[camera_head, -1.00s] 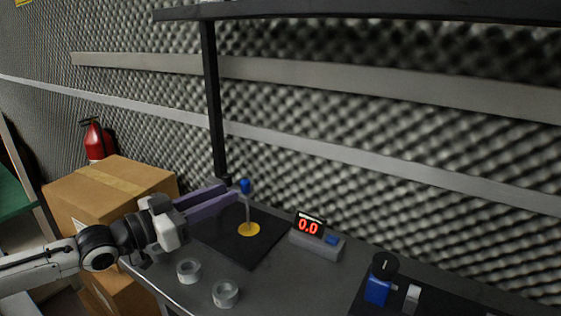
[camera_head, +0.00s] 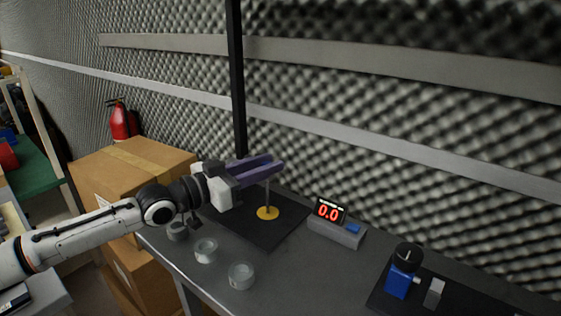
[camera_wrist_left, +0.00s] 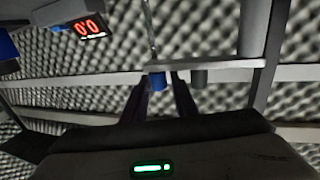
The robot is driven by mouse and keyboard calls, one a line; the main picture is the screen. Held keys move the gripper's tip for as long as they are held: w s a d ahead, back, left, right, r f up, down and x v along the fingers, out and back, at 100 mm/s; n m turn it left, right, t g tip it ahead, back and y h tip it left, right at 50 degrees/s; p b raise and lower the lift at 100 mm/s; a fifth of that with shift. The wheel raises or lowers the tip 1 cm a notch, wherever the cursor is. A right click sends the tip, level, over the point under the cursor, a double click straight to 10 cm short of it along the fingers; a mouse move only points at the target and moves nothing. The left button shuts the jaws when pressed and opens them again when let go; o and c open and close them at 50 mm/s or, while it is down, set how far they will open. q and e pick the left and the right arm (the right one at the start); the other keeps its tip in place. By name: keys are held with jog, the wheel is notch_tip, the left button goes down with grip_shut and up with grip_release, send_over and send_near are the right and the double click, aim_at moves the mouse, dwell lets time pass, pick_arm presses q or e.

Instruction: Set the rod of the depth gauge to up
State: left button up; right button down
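A thin upright metal rod (camera_head: 267,193) rises from a yellow disc (camera_head: 268,213) on a black mat (camera_head: 262,233). Its blue knob (camera_wrist_left: 157,81) shows in the left wrist view near my fingertips; in the head view my fingers hide it. My left gripper (camera_head: 268,165) reaches in from the left with its two purple fingers apart, at the height of the rod's top. In the left wrist view my fingers (camera_wrist_left: 160,88) are dark, with the knob at the gap between their tips; contact cannot be told. My right gripper is out of view.
A display (camera_head: 328,211) reading 0.0 stands right of the mat on a grey box with a blue button. Several grey rings (camera_head: 241,275) lie at the table's front left. A blue device with a black dial (camera_head: 408,256) is at right. A cardboard box (camera_head: 130,170) stands left.

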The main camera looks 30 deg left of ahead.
pick_arm(q)
jog(key=shift+x, duration=2.2)
jog(key=shift+s, duration=0.1)
grip_shut()
